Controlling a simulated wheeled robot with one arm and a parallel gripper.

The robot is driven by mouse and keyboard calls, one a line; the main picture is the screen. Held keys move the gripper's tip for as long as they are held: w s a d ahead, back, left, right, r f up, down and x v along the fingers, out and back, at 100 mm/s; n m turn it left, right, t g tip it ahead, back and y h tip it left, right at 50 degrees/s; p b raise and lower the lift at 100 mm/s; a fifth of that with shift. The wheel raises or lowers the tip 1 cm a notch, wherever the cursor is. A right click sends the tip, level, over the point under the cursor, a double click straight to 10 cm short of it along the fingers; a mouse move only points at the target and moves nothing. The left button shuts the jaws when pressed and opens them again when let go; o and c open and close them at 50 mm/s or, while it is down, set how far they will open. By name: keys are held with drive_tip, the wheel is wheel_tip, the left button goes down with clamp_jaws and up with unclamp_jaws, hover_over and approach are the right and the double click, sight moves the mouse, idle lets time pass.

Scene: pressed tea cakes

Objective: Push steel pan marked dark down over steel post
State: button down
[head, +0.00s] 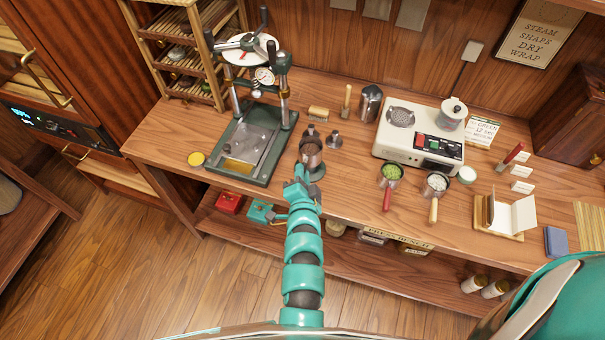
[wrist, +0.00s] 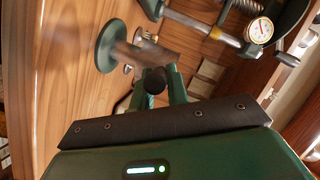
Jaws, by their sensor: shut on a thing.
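In the wrist view the pan's steel side (wrist: 155,65) shows blurred beyond the fingers. The steel post (wrist: 122,54) stands out from a round green base (wrist: 107,45), which also shows below the pan in the head view (head: 317,174). The pan is close against the post; I cannot tell whether it is around it. In the head view the pan hides the post.
The green press (head: 243,150) stands left, a white hotplate unit (head: 420,135) right. Pans with green (head: 391,172) and white (head: 437,184) contents sit in front of it.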

drive_tip(key=shift+f+b, duration=1.9)
drive_tip(key=shift+f, duration=0.75)
drive_tip(key=c, duration=1.3)
unclamp_jaws()
drive_tip(key=shift+s, duration=0.15)
